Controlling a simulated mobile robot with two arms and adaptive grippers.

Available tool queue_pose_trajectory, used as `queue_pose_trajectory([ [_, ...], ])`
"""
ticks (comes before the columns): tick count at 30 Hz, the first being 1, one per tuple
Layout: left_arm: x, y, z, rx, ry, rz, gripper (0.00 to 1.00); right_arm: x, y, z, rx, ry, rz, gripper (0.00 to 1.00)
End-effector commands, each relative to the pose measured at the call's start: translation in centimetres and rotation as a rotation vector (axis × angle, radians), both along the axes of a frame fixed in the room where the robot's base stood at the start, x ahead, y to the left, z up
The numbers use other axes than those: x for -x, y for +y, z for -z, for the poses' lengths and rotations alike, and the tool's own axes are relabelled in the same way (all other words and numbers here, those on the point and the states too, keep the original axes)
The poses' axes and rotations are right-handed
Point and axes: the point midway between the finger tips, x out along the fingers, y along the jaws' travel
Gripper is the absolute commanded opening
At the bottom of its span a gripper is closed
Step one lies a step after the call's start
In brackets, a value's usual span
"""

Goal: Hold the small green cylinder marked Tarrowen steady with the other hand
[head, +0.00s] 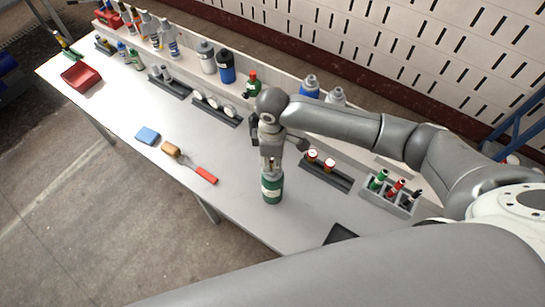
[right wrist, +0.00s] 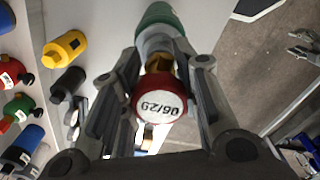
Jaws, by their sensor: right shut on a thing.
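A green cylinder (head: 272,189) with a pale label band stands upright on the table, near its front edge, in the head view. No name on it can be read. My right gripper (head: 270,155) comes down over its top. The green body (right wrist: 160,20) lies beyond, with a grey shoulder.
A brush with a red handle (head: 205,174) and a blue sponge (head: 148,135) lie to the left. A dark rack (head: 330,178) with red-rimmed caps and a grey divided tray (head: 382,197) stand to the right. Several cylinders line the back, including a dark blue one (head: 226,68).

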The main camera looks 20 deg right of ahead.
Motion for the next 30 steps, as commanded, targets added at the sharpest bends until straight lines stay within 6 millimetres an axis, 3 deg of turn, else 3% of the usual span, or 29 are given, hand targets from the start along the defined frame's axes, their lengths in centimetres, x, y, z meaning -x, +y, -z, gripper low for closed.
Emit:
queue_pose_trajectory([
  [8, 0.01, 0.0, 0.0, 0.0, 0.0, 0.0, 0.52, 0.0, 0.04, -0.03, -0.001, 0.0, 0.007, 0.0],
  [21, 0.02, 0.0, 0.0, 0.0, 0.001, 0.0, 0.52, 0.02, 0.08, 0.02, -0.001, 0.0, 0.471, 0.0],
  [30, 0.03, 0.01, 0.0, 0.0, 0.001, 0.0, 0.52, 0.0, 0.03, 0.0, 0.0, 0.0, 0.523, 0.0],
])
